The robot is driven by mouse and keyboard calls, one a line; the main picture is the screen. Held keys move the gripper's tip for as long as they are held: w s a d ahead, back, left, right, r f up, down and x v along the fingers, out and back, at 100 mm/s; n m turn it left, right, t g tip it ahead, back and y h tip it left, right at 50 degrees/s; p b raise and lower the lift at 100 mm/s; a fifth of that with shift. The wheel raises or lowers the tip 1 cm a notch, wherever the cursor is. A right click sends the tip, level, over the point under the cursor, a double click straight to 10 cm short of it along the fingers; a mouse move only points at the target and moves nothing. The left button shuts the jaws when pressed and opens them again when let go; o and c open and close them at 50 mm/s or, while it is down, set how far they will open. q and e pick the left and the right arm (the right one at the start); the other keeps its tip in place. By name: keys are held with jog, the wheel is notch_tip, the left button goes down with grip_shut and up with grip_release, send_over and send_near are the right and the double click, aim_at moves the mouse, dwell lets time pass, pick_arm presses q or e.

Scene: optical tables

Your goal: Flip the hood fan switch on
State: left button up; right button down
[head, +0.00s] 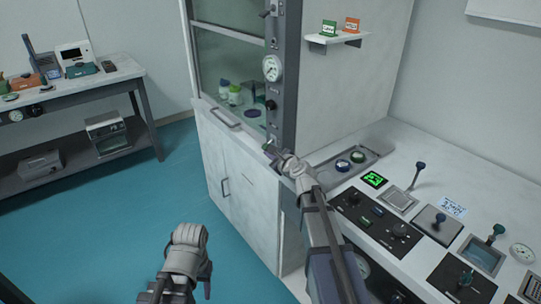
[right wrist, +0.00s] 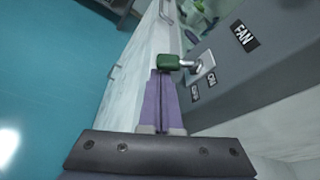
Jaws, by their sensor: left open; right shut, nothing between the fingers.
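The fan switch, a green-tipped lever (right wrist: 170,62) on a small metal plate (right wrist: 203,66), sticks out from the grey hood post beside a black FAN label (right wrist: 243,36). In the head view my right gripper (head: 272,152) is at the lower part of the hood post (head: 284,100) and hides most of the switch. My left gripper (head: 178,288) is open, low over the floor, away from the hood.
The fume hood cabinet (head: 238,185) has a glass sash (head: 228,55) with bottles behind it. A gauge (head: 272,68) and knobs sit on the post above the switch. A control bench (head: 440,190) with levers and panels is at right. Blue floor (head: 140,210) lies open at left.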

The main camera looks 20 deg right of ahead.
aim_at(266, 148)
jog(key=shift+a+r+m+p, duration=0.15)
jog(key=shift+r+m+p, duration=0.05)
jog(key=shift+m+p, duration=0.3)
jog(key=m+y, duration=0.1)
jog(key=m, duration=0.1)
jog(key=r+m+g+y+p, duration=0.1)
jog(key=m, duration=0.1)
jog(key=a+r+m+y+p, duration=0.1)
jog(key=shift+s+r+m+y, duration=0.2)
jog(key=shift+m+y, duration=0.2)
dwell(0.4)
jog(key=shift+r+p, duration=0.1)
jog(key=shift+p, duration=0.25)
jog(key=shift+r+p, duration=0.55)
jog(key=shift+r, duration=0.05)
jog(key=shift+w+r, duration=0.1)
jog(key=shift+d, duration=0.1)
jog(key=shift+d+r, duration=0.1)
